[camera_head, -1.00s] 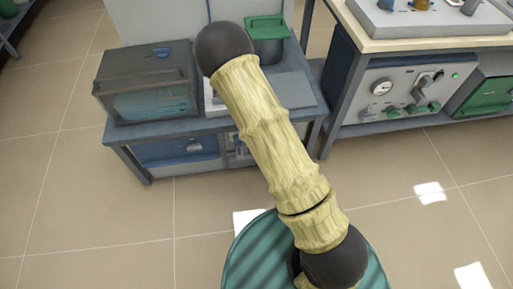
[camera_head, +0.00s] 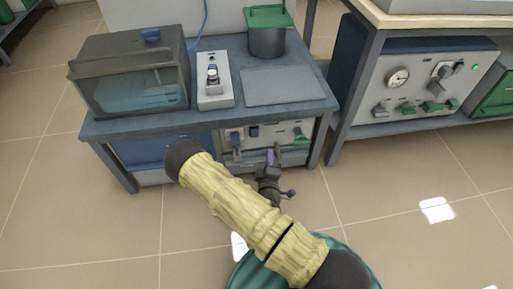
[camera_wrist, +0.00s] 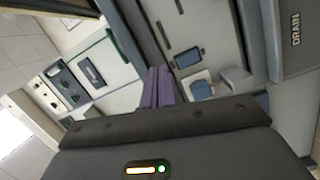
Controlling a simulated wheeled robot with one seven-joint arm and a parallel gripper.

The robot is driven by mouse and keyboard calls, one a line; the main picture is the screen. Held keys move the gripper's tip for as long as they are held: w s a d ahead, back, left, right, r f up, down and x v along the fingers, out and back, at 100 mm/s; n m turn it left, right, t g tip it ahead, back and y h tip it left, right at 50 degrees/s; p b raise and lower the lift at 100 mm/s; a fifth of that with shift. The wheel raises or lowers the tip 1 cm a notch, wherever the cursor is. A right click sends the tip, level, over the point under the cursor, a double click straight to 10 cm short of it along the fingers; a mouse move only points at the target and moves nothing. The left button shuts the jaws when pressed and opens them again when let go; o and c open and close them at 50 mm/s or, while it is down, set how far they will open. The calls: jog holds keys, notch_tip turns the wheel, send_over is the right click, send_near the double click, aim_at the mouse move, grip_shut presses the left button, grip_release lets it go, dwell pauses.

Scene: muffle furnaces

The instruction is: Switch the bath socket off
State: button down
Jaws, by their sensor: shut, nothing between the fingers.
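The bath (camera_head: 132,82), a grey box with teal water behind its clear front, stands on the left of the low bench. Under the bench top is a pale socket panel (camera_head: 270,142) with a blue part at left, a small dark blue one beside it, and a green one at right. My gripper (camera_head: 271,157) is in front of this panel, its purple fingers shut and empty. In the wrist view the shut fingers (camera_wrist: 160,87) point at the panel, left of a dark blue switch-like part (camera_wrist: 187,58) and a blue socket cover (camera_wrist: 202,90). I cannot tell whether the fingers touch anything or how the switch is set.
A grey control box (camera_head: 214,80), a flat plate (camera_head: 280,88) and a pot with a green lid (camera_head: 267,38) are on the bench. A furnace panel (camera_head: 425,84) with gauge and knobs is at right. The floor in front is clear.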

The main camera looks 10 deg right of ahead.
aim_at(255, 132)
notch_tip(255, 132, down, 6)
jog(key=s+a+n+t+y+b, duration=0.1)
jog(key=a+n+t+y+b, duration=0.1)
jog(key=n+y+b, duration=0.2)
jog(key=shift+s+a+r+n, duration=0.2)
jog(key=shift+s+a+n, duration=0.2)
jog(key=shift+n, duration=0.2)
jog(key=shift+w, duration=0.1)
jog(key=w+b, duration=0.2)
jog(key=w, duration=0.2)
jog(key=w+r+b, duration=0.1)
jog(key=w+b, duration=0.2)
jog(key=w, duration=0.2)
jog(key=w+b, duration=0.2)
jog(key=w, duration=0.2)
jog(key=shift+w+r+b, duration=0.25)
jog(key=shift+r+b, duration=0.15)
jog(key=shift+w+r, duration=0.1)
jog(key=shift+a+r+p, duration=0.1)
jog(key=shift+p, duration=0.25)
